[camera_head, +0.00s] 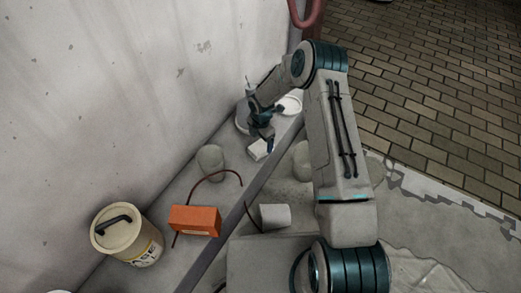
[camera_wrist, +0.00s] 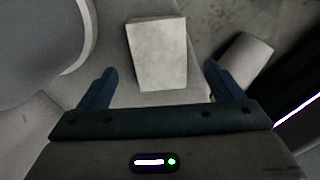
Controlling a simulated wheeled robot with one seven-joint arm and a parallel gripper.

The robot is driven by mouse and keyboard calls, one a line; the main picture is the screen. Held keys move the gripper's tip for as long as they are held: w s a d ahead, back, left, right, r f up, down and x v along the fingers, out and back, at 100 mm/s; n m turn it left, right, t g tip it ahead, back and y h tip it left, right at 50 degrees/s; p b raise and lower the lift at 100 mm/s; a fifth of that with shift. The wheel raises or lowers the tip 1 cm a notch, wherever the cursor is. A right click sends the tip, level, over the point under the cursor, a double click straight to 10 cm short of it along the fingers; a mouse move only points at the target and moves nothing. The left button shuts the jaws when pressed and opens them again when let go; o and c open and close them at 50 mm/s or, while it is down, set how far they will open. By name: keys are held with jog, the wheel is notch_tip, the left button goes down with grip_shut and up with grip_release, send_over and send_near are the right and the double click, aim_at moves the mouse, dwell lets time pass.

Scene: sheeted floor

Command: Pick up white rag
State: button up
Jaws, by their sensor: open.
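The white rag (camera_wrist: 158,55) looks like a flat-sided, pale folded block. It lies in the wrist view between and ahead of my two blue fingers. In the head view the rag (camera_head: 258,149) lies on the grey floor strip beside the wall, just below my gripper (camera_head: 262,141). My gripper also shows in the wrist view (camera_wrist: 158,78), open and empty, with one finger on each side of the rag's near end. A gap shows between each finger and the rag. I cannot tell the height of the fingertips above it.
A grey cylinder (camera_wrist: 243,60) lies right of the right finger; a large round grey object (camera_wrist: 40,45) is at left. Brick paving at right is clear.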

aim_at(261, 146)
notch_tip(261, 146, down, 5)
jog(key=shift+r+b, duration=0.1)
jog(key=shift+b, duration=1.05)
jog(key=shift+r, duration=0.1)
jog(key=c, duration=1.1)
jog(key=shift+o, duration=0.2)
jog(key=shift+r, duration=0.1)
notch_tip(261, 146, up, 4)
jog(key=shift+p, duration=1.25)
jog(key=w+d+r+p, duration=0.3)
jog(key=w+d+r, duration=0.3)
jog(key=d, duration=0.3)
jog(key=shift+w+d+r+p, duration=0.3)
jog(key=shift+r, duration=0.1)
jog(key=shift+o, duration=0.4)
